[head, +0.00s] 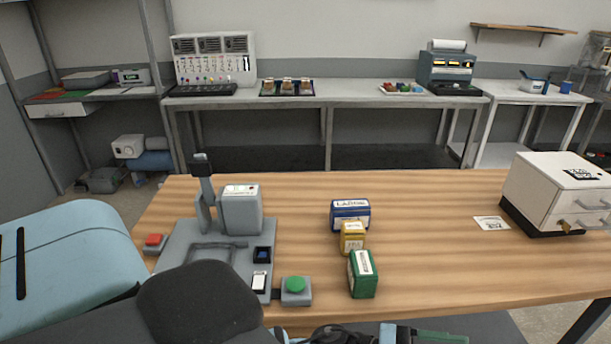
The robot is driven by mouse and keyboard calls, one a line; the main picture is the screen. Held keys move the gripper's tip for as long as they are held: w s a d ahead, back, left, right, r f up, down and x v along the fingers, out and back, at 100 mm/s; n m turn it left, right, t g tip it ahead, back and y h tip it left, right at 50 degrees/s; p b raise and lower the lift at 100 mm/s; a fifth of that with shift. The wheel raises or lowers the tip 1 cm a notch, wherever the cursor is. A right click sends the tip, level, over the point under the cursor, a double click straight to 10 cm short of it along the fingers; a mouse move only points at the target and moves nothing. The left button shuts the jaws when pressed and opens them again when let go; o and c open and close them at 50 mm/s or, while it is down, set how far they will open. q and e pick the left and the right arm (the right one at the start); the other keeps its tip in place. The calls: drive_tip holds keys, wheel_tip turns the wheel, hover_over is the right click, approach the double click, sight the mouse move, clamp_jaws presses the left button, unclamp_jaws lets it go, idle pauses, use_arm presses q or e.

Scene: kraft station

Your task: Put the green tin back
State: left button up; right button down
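The green tin (363,276) is a small box-shaped tin with a white label. It stands on the wooden table, nearest to me in a short row. A yellow tin (352,238) stands just behind it, and a blue tin (350,215) behind that one. My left arm comes in from the lower left. Dark parts at the bottom edge, in front of the green tin, seem to be the end of this arm, cut off by the frame; its fingers cannot be made out. My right gripper is not in view. Nothing is seen touching the green tin.
A grey press-like device (241,211) stands left on the table, with a red button (154,240) and a green button (295,284). A white drawer cabinet (560,190) stands right, beside a small card (491,223). The tabletop between tins and cabinet is clear.

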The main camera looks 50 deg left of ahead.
use_arm(q)
drive_tip(key=s+a+f+n+t+y, duration=0.3)
drive_tip(key=a+f+n+y, duration=0.2)
drive_tip(key=f+n+y, duration=0.25)
drive_tip(key=s+a+f+n+t+y, duration=0.2)
drive_tip(key=a+f+n+t+y, duration=0.15)
drive_tip(key=f+n+y, duration=0.45)
drive_tip(key=s+a+f+n+g+y, duration=0.1)
drive_tip(key=s+a+f+g, duration=0.1)
drive_tip(key=s+f, duration=0.4)
drive_tip(key=s+a+f+n+g+y, duration=0.1)
drive_tip(key=s+a+f+g, duration=0.2)
drive_tip(key=s, duration=0.6)
drive_tip(key=shift+s+f+g, duration=0.4)
drive_tip(key=shift+f+g, duration=0.75)
drive_tip(key=shift+f, duration=0.65)
